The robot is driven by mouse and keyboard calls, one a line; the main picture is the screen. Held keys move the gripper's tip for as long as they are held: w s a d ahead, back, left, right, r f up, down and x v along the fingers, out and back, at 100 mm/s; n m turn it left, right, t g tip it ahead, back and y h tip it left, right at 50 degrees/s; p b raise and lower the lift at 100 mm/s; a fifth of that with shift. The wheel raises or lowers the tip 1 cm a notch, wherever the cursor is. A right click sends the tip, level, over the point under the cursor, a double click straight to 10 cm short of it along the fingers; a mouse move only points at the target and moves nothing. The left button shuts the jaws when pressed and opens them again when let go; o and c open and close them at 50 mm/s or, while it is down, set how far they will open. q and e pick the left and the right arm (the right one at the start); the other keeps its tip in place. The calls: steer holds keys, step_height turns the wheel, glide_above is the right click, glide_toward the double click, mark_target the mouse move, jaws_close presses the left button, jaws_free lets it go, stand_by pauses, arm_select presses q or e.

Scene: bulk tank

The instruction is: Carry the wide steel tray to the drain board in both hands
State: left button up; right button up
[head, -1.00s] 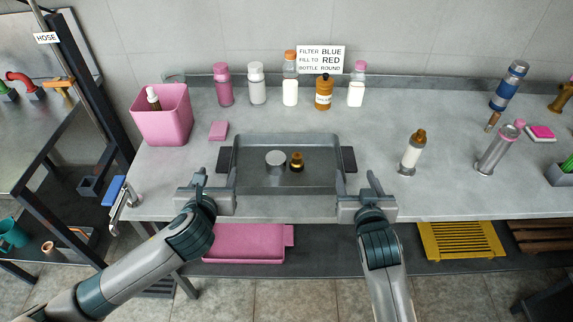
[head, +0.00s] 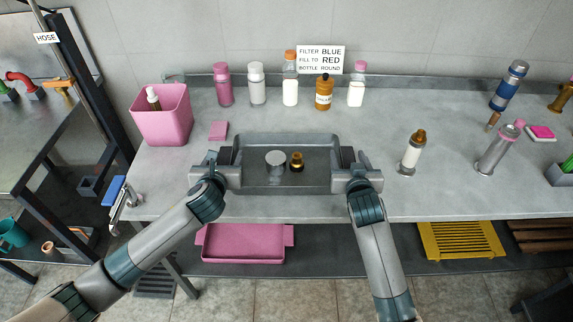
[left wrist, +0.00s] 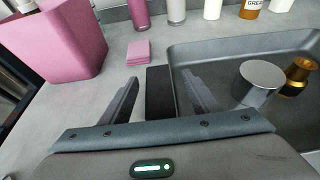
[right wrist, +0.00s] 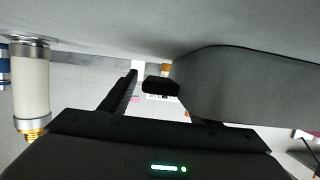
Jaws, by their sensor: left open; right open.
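The wide steel tray (head: 255,185) sits on the grey bench top, with a silver cylinder (head: 276,160) and a small brass-and-black piece (head: 297,161) in it. My left gripper (head: 213,161) is open at the tray's left end. In the left wrist view its fingers (left wrist: 160,95) stand on either side of the black left handle (left wrist: 159,92), apart from it. My right gripper (head: 363,162) is open at the tray's right end. In the right wrist view the black right handle (right wrist: 161,86) shows beyond a dark finger; the other finger is mostly hidden. I cannot tell which board is the drain board.
A pink bin (head: 162,118) and pink sponge (head: 218,131) stand left of the tray. Several bottles line the back. A cream-and-brass cylinder (head: 412,153) stands to the right. A pink tray (head: 243,245) and yellow rack (head: 460,240) lie below the bench.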

arm_select(q)
steer(key=shift+c, duration=0.3)
arm_select(e)
steer(key=shift+c, duration=0.3)
arm_select(q)
jaws_close()
arm_select(e)
jaws_close()
steer(key=shift+r, duration=0.1)
arm_select(q)
steer(key=shift+r, duration=0.15)
arm_select(e)
steer(key=shift+r, duration=0.1)
